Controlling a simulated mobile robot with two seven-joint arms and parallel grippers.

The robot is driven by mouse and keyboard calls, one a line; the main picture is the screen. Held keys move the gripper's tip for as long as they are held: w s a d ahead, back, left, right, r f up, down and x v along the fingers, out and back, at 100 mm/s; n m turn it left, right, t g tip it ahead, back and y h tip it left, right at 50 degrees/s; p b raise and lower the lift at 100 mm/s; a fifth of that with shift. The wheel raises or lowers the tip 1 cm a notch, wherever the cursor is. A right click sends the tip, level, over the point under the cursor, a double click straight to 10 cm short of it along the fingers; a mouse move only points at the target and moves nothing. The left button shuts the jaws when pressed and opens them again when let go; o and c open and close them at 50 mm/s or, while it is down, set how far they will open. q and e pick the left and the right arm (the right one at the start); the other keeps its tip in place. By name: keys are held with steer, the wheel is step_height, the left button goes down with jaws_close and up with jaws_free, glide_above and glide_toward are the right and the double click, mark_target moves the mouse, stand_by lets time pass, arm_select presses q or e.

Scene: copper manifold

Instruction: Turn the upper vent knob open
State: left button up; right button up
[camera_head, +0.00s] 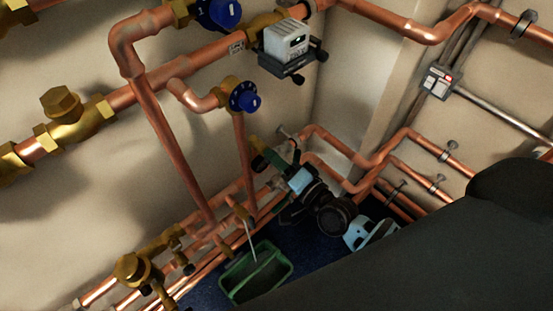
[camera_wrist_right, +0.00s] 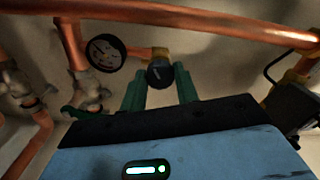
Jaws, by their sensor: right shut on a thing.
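My right gripper (camera_head: 275,156) reaches in from the lower right in the head view, close to the pipes in the corner. In the right wrist view its two green fingers (camera_wrist_right: 160,85) are shut on a dark round vent knob (camera_wrist_right: 160,73) with a pale line across its face, one finger on each side. The knob sits in front of a brass fitting on a copper pipe. In the head view the gripper mostly hides this knob, and brass (camera_head: 255,143) shows beside the fingers. My left gripper is not in view.
Blue knobs (camera_head: 245,99) sit on brass valves above. A grey meter box (camera_head: 287,42) hangs on the upper pipe. A round gauge (camera_wrist_right: 105,52) is left of the held knob. A green tray (camera_head: 283,268) stands below. Copper pipes crowd the corner.

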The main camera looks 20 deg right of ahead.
steer(key=o, duration=1)
steer(key=shift+c, duration=0.2)
steer(key=shift+s, duration=0.1)
steer(key=v, duration=0.7)
steer(key=shift+s+d, duration=0.15)
steer(key=shift+s, duration=0.15)
